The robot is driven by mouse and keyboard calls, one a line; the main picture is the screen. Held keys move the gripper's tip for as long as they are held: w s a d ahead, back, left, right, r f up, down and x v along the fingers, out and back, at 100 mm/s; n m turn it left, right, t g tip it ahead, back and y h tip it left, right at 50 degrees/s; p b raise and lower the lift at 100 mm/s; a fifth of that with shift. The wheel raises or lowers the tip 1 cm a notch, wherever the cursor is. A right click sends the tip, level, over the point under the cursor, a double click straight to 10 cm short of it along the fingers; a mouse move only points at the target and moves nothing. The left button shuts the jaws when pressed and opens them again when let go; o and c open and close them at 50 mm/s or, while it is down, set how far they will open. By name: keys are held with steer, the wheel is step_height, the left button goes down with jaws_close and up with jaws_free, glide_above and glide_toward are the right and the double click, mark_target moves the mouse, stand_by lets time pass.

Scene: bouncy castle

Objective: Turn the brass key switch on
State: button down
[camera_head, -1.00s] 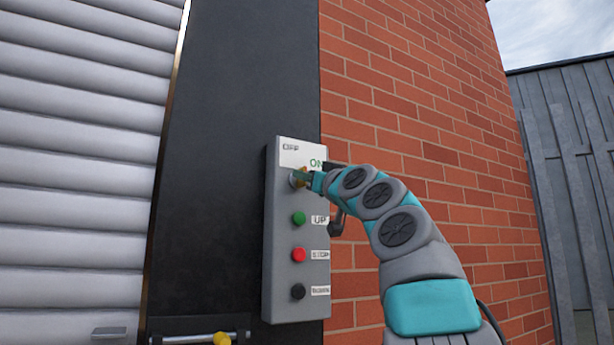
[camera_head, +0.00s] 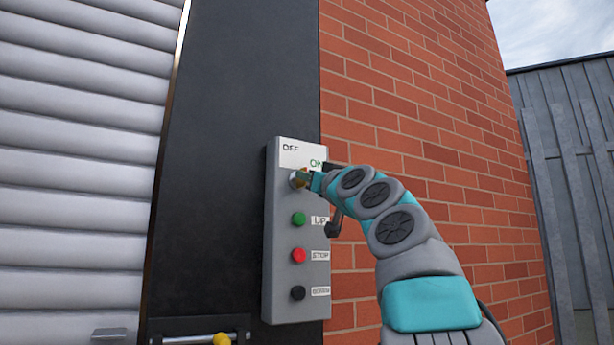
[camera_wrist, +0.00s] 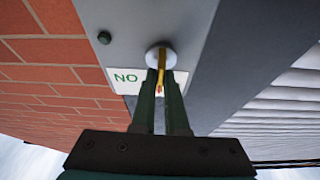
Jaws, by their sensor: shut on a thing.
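The brass key switch (camera_head: 297,180) is at the top of a grey control box (camera_head: 283,240), below the OFF and ON labels. In the wrist view the brass key (camera_wrist: 161,62) stands out from a round pale collar (camera_wrist: 153,54). My gripper (camera_wrist: 161,80) has its two dark green fingers on either side of the key and is shut on it. In the head view my gripper (camera_head: 314,182) reaches the switch from the right. The fingers partly hide the key there, so its exact angle is hard to tell.
Below the switch are a green UP button (camera_head: 298,219), a red STOP button (camera_head: 298,255) and a black button (camera_head: 297,292). A red brick wall (camera_head: 420,100) lies to the right. A ribbed roller shutter (camera_head: 70,180) and a yellow-knobbed bolt (camera_head: 222,339) are to the left.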

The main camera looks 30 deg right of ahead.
steer(key=shift+a+m+g+h+p, duration=0.1)
steer(key=shift+m+g+h+p, duration=0.85)
steer(key=shift+m, duration=2.05)
steer(key=shift+d+m+g+h+p, duration=0.1)
steer(key=shift+m+g+h+p, duration=0.4)
steer(key=shift+m+h, duration=1.65)
steer(key=shift+a+m+g+h+p, duration=0.1)
steer(key=shift+m+g+h+p, duration=0.4)
steer(key=shift+m, duration=3.35)
steer(key=shift+m+g+p, duration=0.3)
steer(key=shift+m+g, duration=0.05)
steer(key=shift+m, duration=0.35)
steer(key=shift+w+f+m, duration=0.1)
steer(key=shift+m, duration=0.4)
steer(key=c, duration=0.9)
jaws_free()
steer(key=shift+c, duration=0.2)
